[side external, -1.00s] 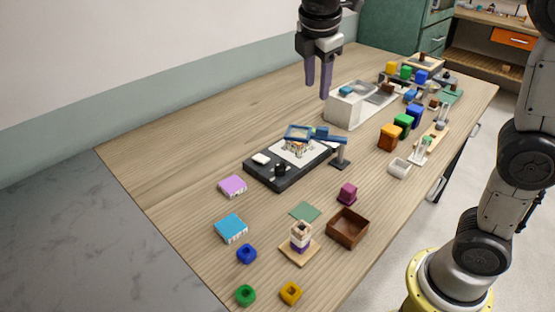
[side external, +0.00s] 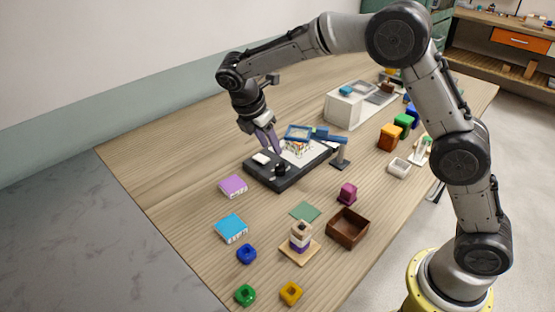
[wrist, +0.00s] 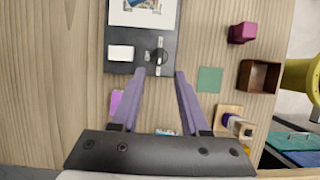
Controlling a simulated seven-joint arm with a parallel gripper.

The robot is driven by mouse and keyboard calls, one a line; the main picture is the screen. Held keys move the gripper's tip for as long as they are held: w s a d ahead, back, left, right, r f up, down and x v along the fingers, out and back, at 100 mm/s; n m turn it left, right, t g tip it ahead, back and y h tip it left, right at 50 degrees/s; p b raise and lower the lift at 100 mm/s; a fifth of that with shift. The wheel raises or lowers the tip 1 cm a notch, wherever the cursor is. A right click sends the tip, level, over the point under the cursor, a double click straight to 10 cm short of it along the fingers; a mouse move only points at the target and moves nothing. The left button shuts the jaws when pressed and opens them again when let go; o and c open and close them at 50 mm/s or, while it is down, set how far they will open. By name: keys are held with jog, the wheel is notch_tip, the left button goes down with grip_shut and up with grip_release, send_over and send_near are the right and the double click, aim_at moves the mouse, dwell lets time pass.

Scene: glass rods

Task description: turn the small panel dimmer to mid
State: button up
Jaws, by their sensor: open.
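The small dark panel (side external: 283,186) lies on the wooden table and also shows at the top of the wrist view (wrist: 117,68). Its dimmer is a round black knob (side external: 280,169) on the near end, which shows between my fingertips in the wrist view (wrist: 160,57). I cannot read the knob's setting. A white rocker switch (side external: 261,158) sits beside the knob on the panel. My gripper (side external: 270,150) is open and empty, its purple fingers pointing down close over the panel. In the wrist view my gripper (wrist: 160,73) straddles the knob's line, apparently above it.
A purple block (side external: 232,186) and a blue block (side external: 231,228) lie in front to the left. A brown open box (side external: 347,227) and a magenta piece (side external: 347,193) stand to the right.

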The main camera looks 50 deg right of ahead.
aim_at(280, 164)
jog(key=x, duration=0.7)
jog(key=shift+d+f, duration=0.15)
jog(key=shift+f, duration=0.2)
grip_shut()
